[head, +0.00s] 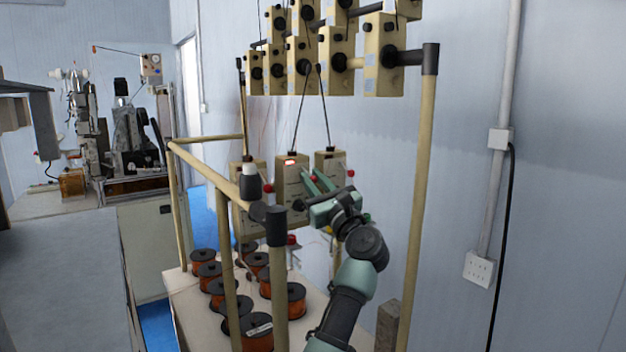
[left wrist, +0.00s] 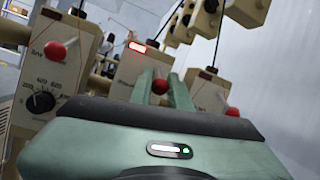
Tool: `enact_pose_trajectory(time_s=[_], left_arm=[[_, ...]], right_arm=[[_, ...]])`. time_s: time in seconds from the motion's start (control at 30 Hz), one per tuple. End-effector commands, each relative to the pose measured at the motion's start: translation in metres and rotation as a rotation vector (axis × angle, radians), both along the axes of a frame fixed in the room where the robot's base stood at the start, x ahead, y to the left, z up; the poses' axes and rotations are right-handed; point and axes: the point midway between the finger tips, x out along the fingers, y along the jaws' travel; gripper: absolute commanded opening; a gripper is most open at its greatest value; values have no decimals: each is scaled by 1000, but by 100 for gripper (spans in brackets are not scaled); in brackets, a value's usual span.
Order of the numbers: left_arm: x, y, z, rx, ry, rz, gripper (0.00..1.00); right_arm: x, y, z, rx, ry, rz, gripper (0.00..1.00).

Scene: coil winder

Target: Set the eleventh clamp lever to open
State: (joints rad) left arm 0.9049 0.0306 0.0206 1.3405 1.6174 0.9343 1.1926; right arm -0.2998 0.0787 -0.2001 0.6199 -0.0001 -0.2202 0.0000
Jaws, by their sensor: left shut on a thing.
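Three cream tensioner boxes hang in a row on the frame, each with a red-knobbed lever. The middle box (head: 289,188) has a lit red display and also shows in the left wrist view (left wrist: 131,68). Its red knob (left wrist: 160,84) sits between the green fingers of my left gripper (head: 312,179), which is shut on this lever. The left box's red knob (head: 268,188) and the right box's red knob (head: 351,173) are free of the gripper. The lever's shaft is mostly hidden by the fingers. My right gripper is not in view.
Tan posts and a rail (head: 218,175) stand close to my arm. More cream boxes (head: 338,60) hang on the upper bars. Cords run down to the lower boxes. Several copper wire spools (head: 288,300) stand on the pale table below. Another machine (head: 130,140) stands at the back left.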

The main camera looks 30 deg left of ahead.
Motion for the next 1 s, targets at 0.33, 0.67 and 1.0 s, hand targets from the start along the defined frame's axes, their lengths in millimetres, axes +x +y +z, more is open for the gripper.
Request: enact_pose_trajectory(time_s=[0.33,0.67,1.0], left_arm=[[-1,-5,19,-214,81,-4,0],[0,-4,34,-485,196,-5,0],[1,-1,43,-694,285,-3,0]], right_arm=[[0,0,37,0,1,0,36],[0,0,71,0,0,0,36],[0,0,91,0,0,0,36]])
